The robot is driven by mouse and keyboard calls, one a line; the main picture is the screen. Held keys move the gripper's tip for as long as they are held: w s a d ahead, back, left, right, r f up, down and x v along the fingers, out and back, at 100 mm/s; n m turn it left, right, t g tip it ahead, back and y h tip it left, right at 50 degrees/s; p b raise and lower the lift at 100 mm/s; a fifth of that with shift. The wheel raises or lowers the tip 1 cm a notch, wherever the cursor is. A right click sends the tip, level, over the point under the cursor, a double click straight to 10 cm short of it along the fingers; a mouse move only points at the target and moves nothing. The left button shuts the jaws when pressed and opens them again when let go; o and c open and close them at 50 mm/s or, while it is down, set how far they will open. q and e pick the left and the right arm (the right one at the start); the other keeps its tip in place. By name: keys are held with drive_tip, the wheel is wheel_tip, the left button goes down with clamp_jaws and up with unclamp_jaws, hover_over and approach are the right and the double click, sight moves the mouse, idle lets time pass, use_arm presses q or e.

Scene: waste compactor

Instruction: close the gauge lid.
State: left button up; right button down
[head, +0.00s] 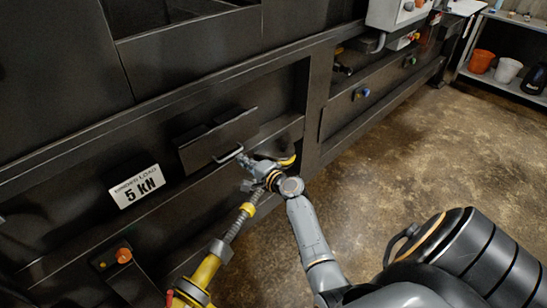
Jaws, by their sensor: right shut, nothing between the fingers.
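The gauge lid (216,141) is a dark flat panel on the front of the black machine, left of the picture's middle. A small pale bar handle (229,155) sits at its lower edge. The panel looks tilted against the machine face, and I cannot tell how far it stands open. No gauge face shows. My right gripper (245,162) is shut and empty, just right of the handle and below the lid's right end. I cannot tell whether it touches the handle. My left gripper is out of view.
A white "5 KN" sign (136,187) is left of the lid. An orange button (124,255) is at lower left. Bare floor (400,150) is free at right, before a shelf with buckets (507,70).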

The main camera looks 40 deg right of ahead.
drive_tip(key=s+r, duration=0.2)
drive_tip(key=s, duration=0.8)
drive_tip(key=s+a+f+n+g, duration=0.2)
drive_tip(key=s+a+f+g, duration=0.15)
drive_tip(key=f, duration=0.65)
drive_tip(key=s+a+f+n+g, duration=0.25)
drive_tip(key=s+f, duration=0.25)
drive_tip(key=f, duration=0.6)
drive_tip(key=s+a+f+n+g, duration=0.2)
drive_tip(key=s+f+n, duration=0.15)
drive_tip(key=f, duration=0.65)
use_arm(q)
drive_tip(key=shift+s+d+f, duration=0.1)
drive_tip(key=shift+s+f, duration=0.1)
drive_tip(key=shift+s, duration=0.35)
use_arm(e)
drive_tip(key=s+a+f+n+g, duration=0.1)
drive_tip(key=s+f+n, duration=0.3)
drive_tip(key=s, duration=0.7)
drive_tip(key=s+a+f+n+g, duration=0.2)
drive_tip(key=s+f, duration=0.5)
drive_tip(key=s, duration=0.4)
drive_tip(key=s+a+f+n+g+h, duration=0.1)
drive_tip(key=s+f+n+g, duration=0.3)
drive_tip(key=s, duration=0.7)
wheel_tip(320, 180, down, 3)
drive_tip(key=shift+s+a+r+n, duration=0.15)
drive_tip(key=shift+a+n, duration=0.15)
drive_tip(key=shift+n, duration=0.5)
